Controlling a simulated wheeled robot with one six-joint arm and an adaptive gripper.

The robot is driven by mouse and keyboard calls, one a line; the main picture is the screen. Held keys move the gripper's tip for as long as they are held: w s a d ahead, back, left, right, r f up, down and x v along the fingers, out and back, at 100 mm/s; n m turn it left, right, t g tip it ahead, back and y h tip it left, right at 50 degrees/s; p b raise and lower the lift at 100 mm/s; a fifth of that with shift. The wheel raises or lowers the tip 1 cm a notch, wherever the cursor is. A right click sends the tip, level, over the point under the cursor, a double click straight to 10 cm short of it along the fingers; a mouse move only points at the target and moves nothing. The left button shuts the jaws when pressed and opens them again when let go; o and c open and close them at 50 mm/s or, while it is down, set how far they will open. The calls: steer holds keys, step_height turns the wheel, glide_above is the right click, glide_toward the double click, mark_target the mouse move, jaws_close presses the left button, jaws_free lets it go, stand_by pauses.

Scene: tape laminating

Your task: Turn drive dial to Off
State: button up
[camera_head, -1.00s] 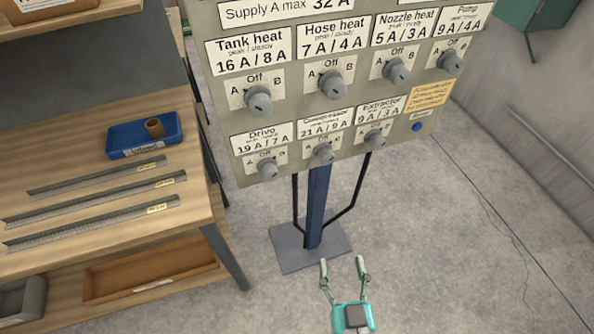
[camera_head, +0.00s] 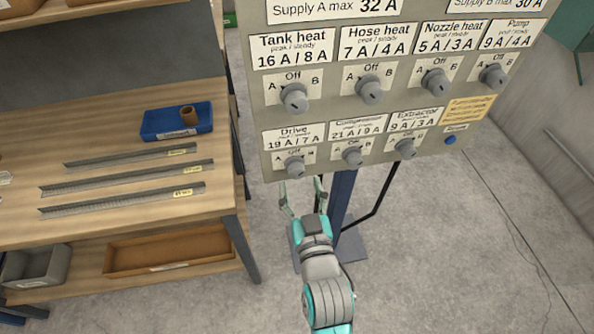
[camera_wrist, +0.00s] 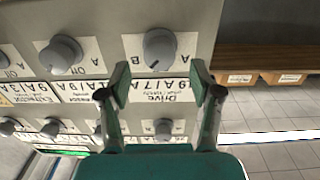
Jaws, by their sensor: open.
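The drive dial (camera_head: 295,167) is a grey round knob at the lower left of the grey power panel (camera_head: 258,110). Its label (camera_head: 292,139) reads "Drive 19 A / 7 A", with A, Off and B marks around the knob. In the wrist view, which shows the panel upside down, the drive dial (camera_wrist: 160,47) lies just beyond the fingertips, roughly centred between them. My gripper (camera_head: 303,188) is open and empty, just below the drive dial in the head view. Its two fingers also frame the Drive label in the wrist view (camera_wrist: 161,80).
The compressor dial (camera_head: 352,157) and extractor dial (camera_head: 405,149) sit to the right, with several heat and pump dials above. A wooden workbench (camera_head: 215,205) with metal strips and a blue tray (camera_head: 148,134) stands left. The blue panel post (camera_head: 341,200) is behind my gripper.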

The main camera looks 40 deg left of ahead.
mark_target(298, 176)
steer(key=shift+x, duration=2.35)
steer(key=c, duration=1.1)
